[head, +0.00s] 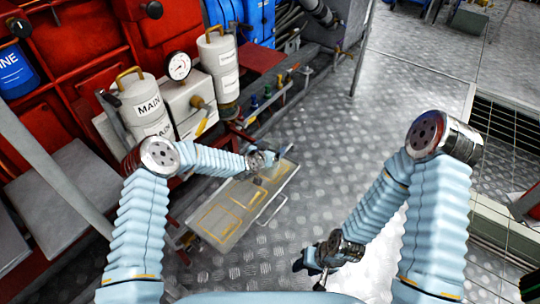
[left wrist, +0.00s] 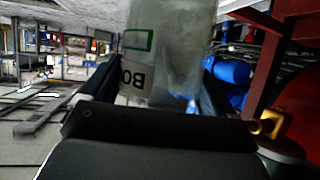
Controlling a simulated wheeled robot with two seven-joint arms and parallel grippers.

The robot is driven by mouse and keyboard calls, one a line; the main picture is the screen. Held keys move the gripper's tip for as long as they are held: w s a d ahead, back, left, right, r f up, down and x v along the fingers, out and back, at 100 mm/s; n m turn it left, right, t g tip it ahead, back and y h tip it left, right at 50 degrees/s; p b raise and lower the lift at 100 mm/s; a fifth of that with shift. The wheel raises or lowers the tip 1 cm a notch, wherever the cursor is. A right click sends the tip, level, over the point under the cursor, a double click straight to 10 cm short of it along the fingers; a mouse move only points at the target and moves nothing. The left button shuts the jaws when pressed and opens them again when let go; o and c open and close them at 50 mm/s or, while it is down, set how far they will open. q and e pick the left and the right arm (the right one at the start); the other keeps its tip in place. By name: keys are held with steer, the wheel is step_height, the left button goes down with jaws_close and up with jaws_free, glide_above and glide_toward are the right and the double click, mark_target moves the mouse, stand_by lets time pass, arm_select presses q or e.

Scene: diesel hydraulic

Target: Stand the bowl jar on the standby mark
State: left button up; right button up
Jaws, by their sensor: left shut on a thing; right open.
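My left gripper (head: 271,160) is shut on the bowl jar. In the left wrist view the jar (left wrist: 178,55) is a cloudy, clear-walled vessel between the two dark fingers, with a white label reading "BO" and a green-edged patch. In the head view the jar is mostly hidden by the gripper and too small to make out. The gripper is over the far end of a metal tray (head: 243,222) with yellow outlined marks (head: 216,222). I cannot tell which outline is the standby mark, or whether the jar touches the tray. My right gripper (head: 312,262) is open and empty, low over the floor.
Two white canisters, one marked MAIN (head: 147,106) and one behind it (head: 217,62), stand beside a gauge (head: 178,66) left of the tray. Pipes and valves (head: 268,98) run beyond the tray. The chequered floor (head: 345,140) to the right is clear.

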arm_select(q)
steer(key=shift+f+b, duration=0.65)
steer(key=shift+f, duration=0.95)
steer(key=o, duration=0.9)
steer(key=shift+s, duration=0.1)
steer(key=shift+r+p, duration=0.25)
steer(key=shift+p, duration=0.1)
steer(key=v, duration=1.2)
steer(key=shift+f, duration=0.1)
